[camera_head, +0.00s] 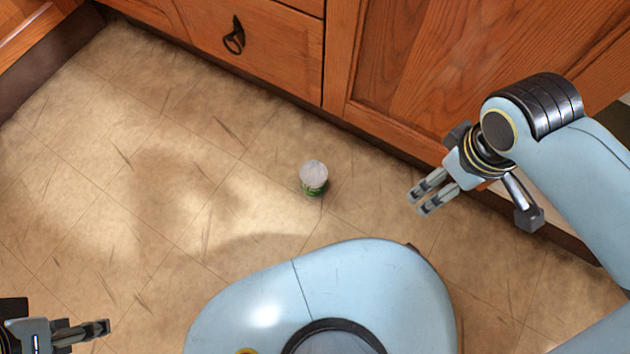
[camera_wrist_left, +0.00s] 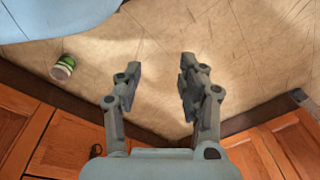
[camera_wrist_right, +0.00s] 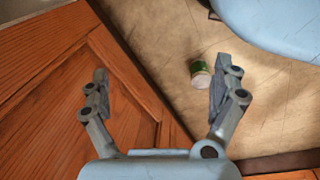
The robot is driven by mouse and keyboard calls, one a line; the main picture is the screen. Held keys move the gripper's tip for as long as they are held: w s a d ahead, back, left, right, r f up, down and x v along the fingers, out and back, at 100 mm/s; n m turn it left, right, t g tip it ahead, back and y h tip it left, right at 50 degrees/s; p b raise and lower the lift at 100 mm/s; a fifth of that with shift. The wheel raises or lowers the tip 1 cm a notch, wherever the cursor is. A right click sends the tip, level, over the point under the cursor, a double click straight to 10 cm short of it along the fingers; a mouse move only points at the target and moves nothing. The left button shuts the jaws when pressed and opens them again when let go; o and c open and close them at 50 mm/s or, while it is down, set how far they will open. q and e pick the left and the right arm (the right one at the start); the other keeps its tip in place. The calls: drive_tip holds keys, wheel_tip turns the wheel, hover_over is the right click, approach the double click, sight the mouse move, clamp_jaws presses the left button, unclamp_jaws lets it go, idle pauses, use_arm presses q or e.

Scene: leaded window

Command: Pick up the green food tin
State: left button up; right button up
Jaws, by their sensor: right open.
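The green food tin (camera_head: 314,180) stands upright on the tiled floor, near the middle of the head view, with a pale lid and a green side. My right gripper (camera_head: 422,199) is open and empty, to the right of the tin and apart from it. The right wrist view shows the tin (camera_wrist_right: 200,74) just left of one finger, with the open fingers (camera_wrist_right: 160,85) spread around empty space. My left gripper (camera_head: 106,328) is far from the tin at the lower left. In the left wrist view its fingers (camera_wrist_left: 160,80) are open and empty, and the tin (camera_wrist_left: 64,67) is at the left.
Wooden cabinets (camera_head: 400,60) run along the back, with a drawer bearing a dark handle (camera_head: 234,36). My rounded blue base (camera_head: 250,310) is close in front of the tin. The tiled floor (camera_head: 130,180) to the left is clear.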

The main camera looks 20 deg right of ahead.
drive_tip(key=w+a+f+n+b, duration=0.1)
drive_tip(key=w+a+f+n, duration=0.1)
drive_tip(key=w+f, duration=0.35)
drive_tip(key=n+y, duration=0.1)
drive_tip(key=n, duration=0.8)
hover_over(316, 172)
drive_tip(key=shift+g, duration=0.3)
wheel_tip(316, 172, down, 13)
drive_tip(key=shift+d+r, duration=0.1)
drive_tip(key=f+b, duration=0.4)
drive_tip(key=shift+s, duration=0.25)
drive_tip(key=shift+w+f+b, duration=0.15)
drive_tip(key=shift+f+b, duration=0.3)
use_arm(q)
drive_tip(key=w+d+f+t+h, duration=0.1)
drive_tip(key=w+d+f+t, duration=0.1)
drive_tip(key=w+f+t, duration=0.3)
drive_tip(key=shift+w+t+b, duration=0.35)
drive_tip(key=shift+w+t, duration=0.4)
drive_tip(key=shift+t, duration=0.15)
use_arm(e)
drive_tip(key=shift+w+f, duration=0.1)
drive_tip(key=shift+f, duration=0.3)
